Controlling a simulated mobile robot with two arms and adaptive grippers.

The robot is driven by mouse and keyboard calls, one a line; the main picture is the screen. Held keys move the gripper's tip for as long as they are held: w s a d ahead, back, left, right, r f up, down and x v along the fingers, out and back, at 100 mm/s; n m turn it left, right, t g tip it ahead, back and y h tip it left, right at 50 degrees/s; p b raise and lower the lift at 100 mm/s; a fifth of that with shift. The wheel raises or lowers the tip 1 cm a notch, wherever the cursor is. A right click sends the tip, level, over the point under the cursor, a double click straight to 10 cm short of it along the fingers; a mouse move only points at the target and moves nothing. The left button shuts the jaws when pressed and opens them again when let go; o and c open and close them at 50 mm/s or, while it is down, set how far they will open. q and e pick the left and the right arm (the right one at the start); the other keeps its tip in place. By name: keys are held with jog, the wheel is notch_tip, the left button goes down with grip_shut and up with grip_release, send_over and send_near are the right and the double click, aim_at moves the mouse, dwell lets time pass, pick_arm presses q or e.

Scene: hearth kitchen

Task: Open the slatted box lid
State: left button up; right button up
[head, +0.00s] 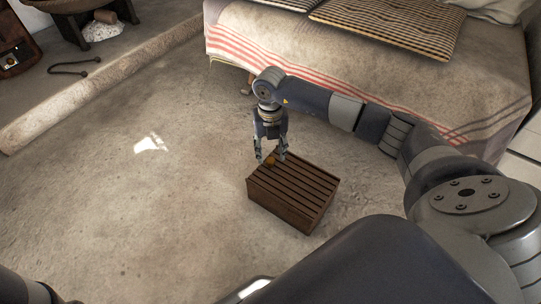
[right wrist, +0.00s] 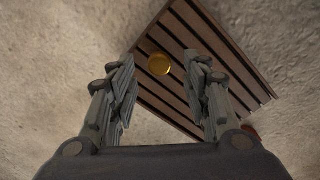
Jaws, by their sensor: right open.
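The brown slatted box (head: 292,192) stands on the floor with its slatted lid (head: 305,180) lying shut on top. A round brass knob (right wrist: 159,64) sits on the lid near one edge; in the head view it shows small beside the fingertips. My right gripper (head: 271,160) reaches down over that end of the box, open. In the right wrist view its two fingers (right wrist: 160,82) stand apart, one on each side of the knob, with clear gaps. I cannot tell how far above the lid the fingertips are. My left gripper does not show.
A raised ledge (head: 100,90) runs along the left. The floor left of the box is clear.

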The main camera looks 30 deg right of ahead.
aim_at(270, 160)
jog(key=shift+f+b, duration=0.7)
jog(key=shift+f, duration=0.85)
grip_shut()
